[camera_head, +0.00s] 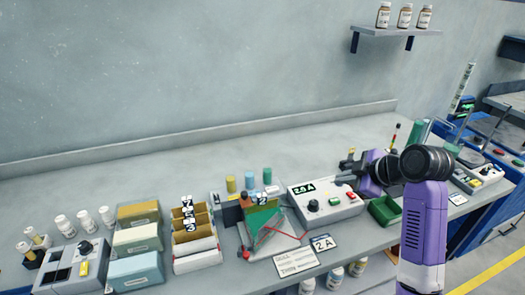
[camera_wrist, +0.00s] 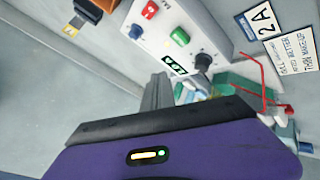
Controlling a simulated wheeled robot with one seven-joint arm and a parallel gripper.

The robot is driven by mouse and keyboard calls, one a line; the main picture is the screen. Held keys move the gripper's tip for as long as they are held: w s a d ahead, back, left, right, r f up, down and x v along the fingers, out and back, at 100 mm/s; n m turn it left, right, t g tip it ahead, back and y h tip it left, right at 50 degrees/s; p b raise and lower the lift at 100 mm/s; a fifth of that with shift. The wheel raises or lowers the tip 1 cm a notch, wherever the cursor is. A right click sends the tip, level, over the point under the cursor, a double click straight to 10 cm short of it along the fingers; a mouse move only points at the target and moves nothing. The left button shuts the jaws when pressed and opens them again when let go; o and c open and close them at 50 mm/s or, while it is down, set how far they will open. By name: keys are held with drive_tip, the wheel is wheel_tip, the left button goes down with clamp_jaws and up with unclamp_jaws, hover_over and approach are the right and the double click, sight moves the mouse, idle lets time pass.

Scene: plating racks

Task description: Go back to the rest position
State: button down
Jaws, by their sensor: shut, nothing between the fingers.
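My gripper (camera_head: 346,170) is at the end of my purple arm, above the right part of the bench.
A rack with a green plate (camera_head: 264,219) and red wire stands left of the box. A green tray (camera_head: 384,211) lies right of it. Card holders (camera_head: 195,243), drawers and white jars fill the left bench. A shelf (camera_head: 395,31) with bottles hangs above. The back of the bench is clear.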

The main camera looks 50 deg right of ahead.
drive_tip(key=shift+w+d+r, duration=0.1)
drive_tip(key=shift+d+r, duration=0.05)
drive_tip(key=w+d+r+m+t+h, duration=0.2)
drive_tip(key=d+r+m+t+h, duration=0.1)
drive_tip(key=d+r+m+h, duration=0.35)
drive_tip(key=a+f+m+t+h, duration=0.25)
drive_tip(key=a+m, duration=0.45)
drive_tip(key=a, duration=1.2)
drive_tip(key=s+a+f+n+y, duration=0.2)
drive_tip(key=s+a+y, duration=0.2)
drive_tip(key=s+a, duration=0.2)
drive_tip(key=s+a+f+n+y, duration=0.3)
drive_tip(key=s+a, duration=0.3)
drive_tip(key=a, duration=0.5)
drive_tip(key=s+a+f+n+y, duration=0.3)
drive_tip(key=s+a+y, duration=0.2)
drive_tip(key=a, duration=0.4)
drive_tip(key=shift+s+a+t, duration=0.25)
drive_tip(key=shift+s+t, duration=0.1)
drive_tip(key=shift+s, duration=0.2)
